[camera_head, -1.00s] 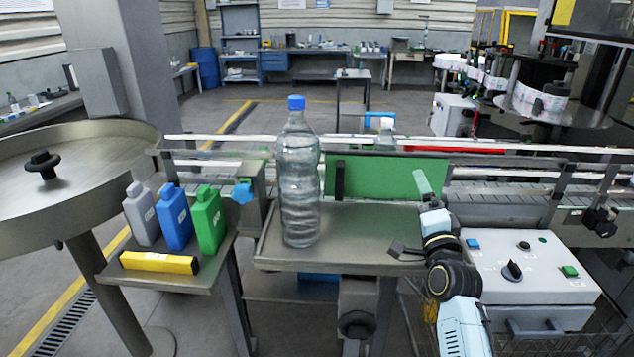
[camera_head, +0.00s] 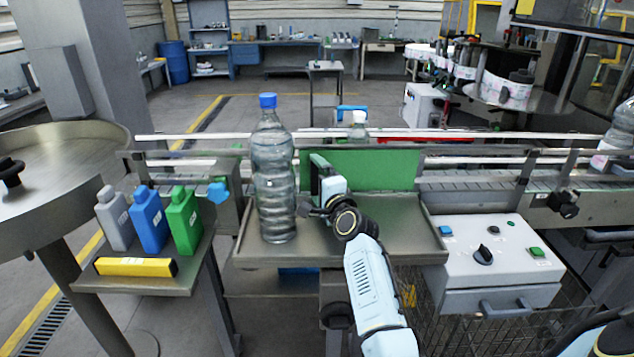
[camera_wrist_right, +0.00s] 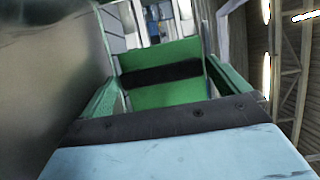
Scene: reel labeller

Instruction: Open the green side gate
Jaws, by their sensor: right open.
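The green side gate (camera_head: 385,168) is an upright green panel behind the metal tray, below the conveyor rail, and it looks closed. Its black handle bar is at its left end, mostly hidden by my gripper in the head view. My right gripper (camera_head: 324,176) is in front of that left end, fingers pointing at the panel. In the right wrist view the gate (camera_wrist_right: 168,95) and its black handle (camera_wrist_right: 160,73) show between the two green fingers, which are open. The handle lies across the gap, and I cannot tell whether a finger touches it. My left gripper is out of view.
A large water bottle (camera_head: 273,175) stands on the metal tray (camera_head: 405,228), close left of my right gripper. Grey, blue (camera_head: 148,220) and green jugs and a yellow block stand on a side shelf. A control box (camera_head: 500,255) is at right. A smaller bottle (camera_head: 359,128) is behind the gate.

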